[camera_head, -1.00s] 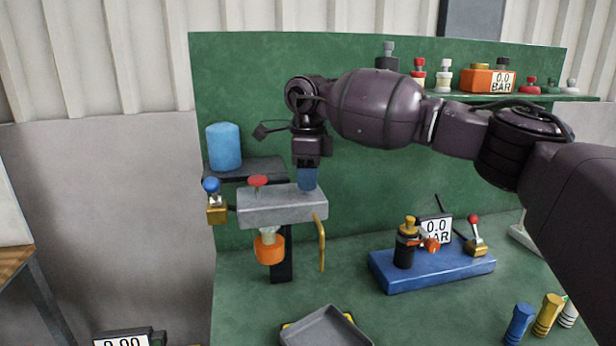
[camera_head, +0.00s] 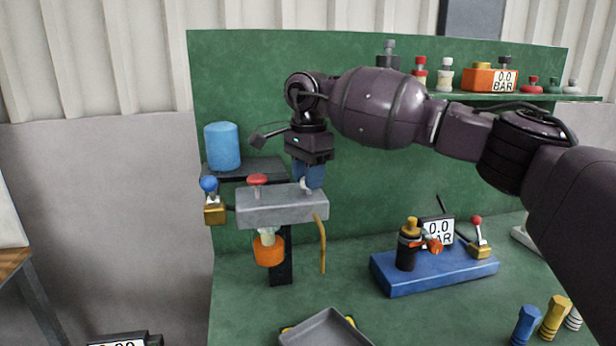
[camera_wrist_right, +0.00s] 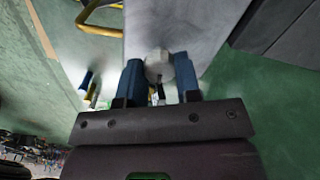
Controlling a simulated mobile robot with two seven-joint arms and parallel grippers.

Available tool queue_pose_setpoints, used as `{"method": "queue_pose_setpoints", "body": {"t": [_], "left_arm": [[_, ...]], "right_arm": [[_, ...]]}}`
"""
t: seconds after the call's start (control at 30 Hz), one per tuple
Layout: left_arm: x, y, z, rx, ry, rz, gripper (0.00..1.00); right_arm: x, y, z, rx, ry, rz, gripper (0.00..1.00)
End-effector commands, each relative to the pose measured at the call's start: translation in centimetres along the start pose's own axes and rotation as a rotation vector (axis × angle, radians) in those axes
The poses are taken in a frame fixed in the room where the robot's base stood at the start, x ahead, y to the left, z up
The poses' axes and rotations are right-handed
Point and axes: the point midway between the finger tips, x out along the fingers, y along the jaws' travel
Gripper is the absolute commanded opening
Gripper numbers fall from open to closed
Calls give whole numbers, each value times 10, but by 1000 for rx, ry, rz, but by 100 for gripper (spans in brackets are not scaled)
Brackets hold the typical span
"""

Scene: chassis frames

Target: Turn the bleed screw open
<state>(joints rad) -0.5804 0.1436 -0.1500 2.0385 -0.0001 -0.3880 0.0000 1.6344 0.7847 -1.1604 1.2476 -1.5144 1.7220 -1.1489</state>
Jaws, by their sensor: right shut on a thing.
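A grey block (camera_head: 285,207) is held up on a dark post in front of the green panel. A small pale screw (camera_head: 305,187), which looks like the bleed screw, stands at the right end of its top. My right gripper (camera_head: 309,178) points down over it, blue fingers on either side. In the right wrist view the pale round screw head (camera_wrist_right: 157,66) sits between the two blue fingertips (camera_wrist_right: 159,70), and the gripper is shut on it. The fingers partly hide the screw in the head view. My left gripper is not in view.
A red knob (camera_head: 257,179) and a blue-knobbed valve (camera_head: 210,190) are left of the gripper. An orange cup (camera_head: 268,250) hangs below the block, beside a yellow tube (camera_head: 322,245). A grey tray (camera_head: 328,330) and a blue base with fittings (camera_head: 430,273) are on the bench.

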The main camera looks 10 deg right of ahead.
Motion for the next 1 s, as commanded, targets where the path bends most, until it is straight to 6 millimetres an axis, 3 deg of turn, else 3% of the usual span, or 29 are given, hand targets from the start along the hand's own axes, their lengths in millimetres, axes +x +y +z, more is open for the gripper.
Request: {"method": "queue_pose_setpoints", "body": {"t": [0.53,0.57,0.7,1.0], "left_arm": [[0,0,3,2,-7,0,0],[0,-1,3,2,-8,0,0],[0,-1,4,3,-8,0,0],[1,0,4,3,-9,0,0]], "right_arm": [[-4,0,0,-24,0,-6,7],[-4,0,0,-23,0,-6,34],[-3,0,0,-24,0,-4,56],[-2,0,0,-24,0,-2,57]]}}
